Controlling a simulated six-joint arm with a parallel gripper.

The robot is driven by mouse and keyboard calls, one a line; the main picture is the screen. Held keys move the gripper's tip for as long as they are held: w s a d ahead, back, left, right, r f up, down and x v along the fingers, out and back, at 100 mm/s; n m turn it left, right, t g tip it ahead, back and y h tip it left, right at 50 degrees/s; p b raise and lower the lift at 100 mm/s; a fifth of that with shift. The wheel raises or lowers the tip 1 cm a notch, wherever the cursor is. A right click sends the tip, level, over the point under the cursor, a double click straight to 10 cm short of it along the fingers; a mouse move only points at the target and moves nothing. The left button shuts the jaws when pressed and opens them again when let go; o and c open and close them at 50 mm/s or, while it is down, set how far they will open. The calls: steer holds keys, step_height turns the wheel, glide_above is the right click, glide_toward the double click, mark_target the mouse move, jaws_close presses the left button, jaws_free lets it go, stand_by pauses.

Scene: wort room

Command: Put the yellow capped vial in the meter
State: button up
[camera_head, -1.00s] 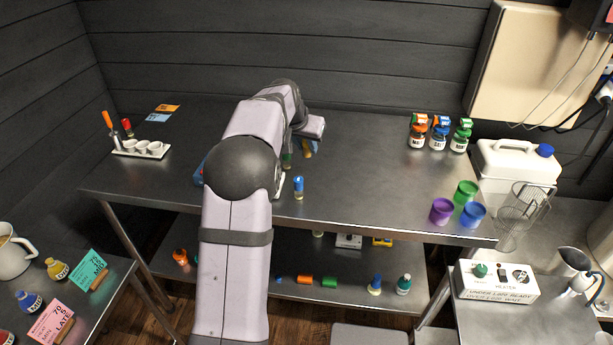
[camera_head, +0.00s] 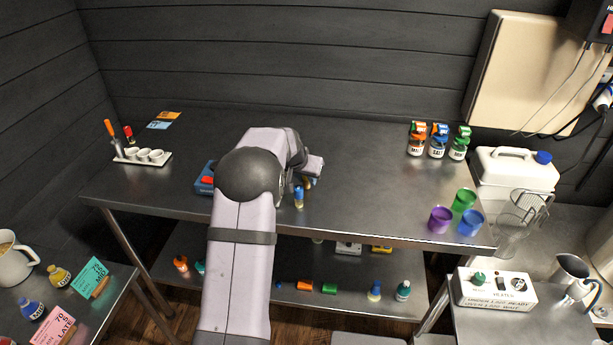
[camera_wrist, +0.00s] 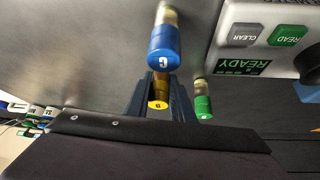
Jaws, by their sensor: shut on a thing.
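The yellow capped vial (camera_wrist: 158,104), its cap marked with a letter, sits between the two dark fingers of my gripper (camera_wrist: 160,96) in the wrist view. My gripper is shut on it. In the head view my gripper (camera_head: 312,177) is low over the bench, just behind and right of a blue capped vial (camera_head: 299,197). That blue vial, marked C, also shows in the wrist view (camera_wrist: 164,46), close to the fingers. A green capped vial (camera_wrist: 203,103) stands on the other side. The meter (camera_wrist: 255,42), with CLEAR and READ buttons and a READY display, is partly in the wrist view; my arm hides it in the head view.
A blue device with a red top (camera_head: 206,180) is left of my arm. Three capped jars (camera_head: 438,143) and purple, green and blue cups (camera_head: 440,219) are at right. The bench between is clear.

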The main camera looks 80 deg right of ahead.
steer(key=shift+f, duration=0.3)
steer(key=o, duration=0.9)
steer(key=shift+r, duration=0.1)
steer(key=b+v, duration=0.2)
steer(key=v, duration=0.5)
steer(key=shift+b, duration=0.4)
steer(key=shift+w+a+r, duration=0.1)
steer(key=shift+w+a, duration=0.05)
